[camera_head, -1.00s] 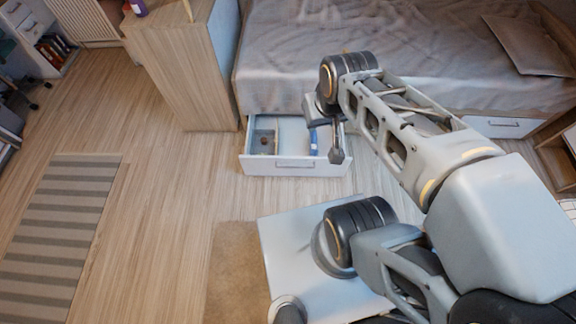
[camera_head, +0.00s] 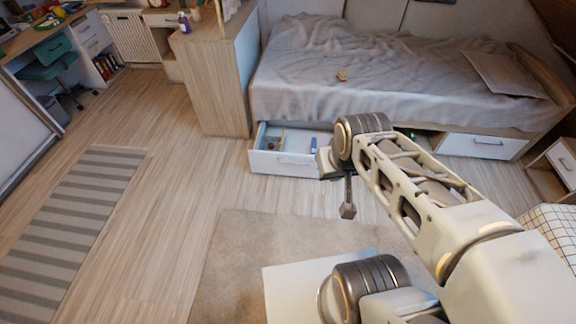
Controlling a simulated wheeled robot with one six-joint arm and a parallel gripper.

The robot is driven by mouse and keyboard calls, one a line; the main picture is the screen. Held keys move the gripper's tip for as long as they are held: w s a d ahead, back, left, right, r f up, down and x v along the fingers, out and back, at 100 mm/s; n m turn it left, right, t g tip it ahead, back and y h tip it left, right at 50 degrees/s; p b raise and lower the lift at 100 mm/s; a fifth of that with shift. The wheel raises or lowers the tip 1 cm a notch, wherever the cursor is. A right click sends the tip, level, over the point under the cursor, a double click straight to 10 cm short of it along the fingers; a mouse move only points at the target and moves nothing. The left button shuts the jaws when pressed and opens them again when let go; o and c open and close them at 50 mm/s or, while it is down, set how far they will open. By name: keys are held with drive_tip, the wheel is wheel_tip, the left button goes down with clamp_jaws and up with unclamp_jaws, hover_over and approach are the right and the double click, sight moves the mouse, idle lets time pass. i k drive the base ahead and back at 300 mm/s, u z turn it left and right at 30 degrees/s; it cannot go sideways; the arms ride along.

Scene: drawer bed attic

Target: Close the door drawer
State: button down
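The white drawer (camera_head: 283,162) under the bed is pulled out, with its front standing off the bed frame. Inside it show a small brownish item (camera_head: 272,142) and a blue item (camera_head: 314,144). My gripper (camera_head: 348,210) points down in front of the drawer, to the right of its handle and nearer to me. It looks clear of the drawer front. The fingers are small and seen nearly edge-on, so I cannot tell whether they are open or shut. My arm hides the right end of the drawer.
The bed (camera_head: 400,75) with a grey cover stands behind the drawer. A second white drawer (camera_head: 484,146) at right looks shut. A wooden cabinet (camera_head: 207,85) stands at left. A beige rug (camera_head: 240,250) and open floor lie in front.

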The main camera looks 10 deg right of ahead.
sight(296, 160)
drive_tip(key=u, duration=0.7)
drive_tip(key=i, duration=1.35)
drive_tip(key=z, duration=0.35)
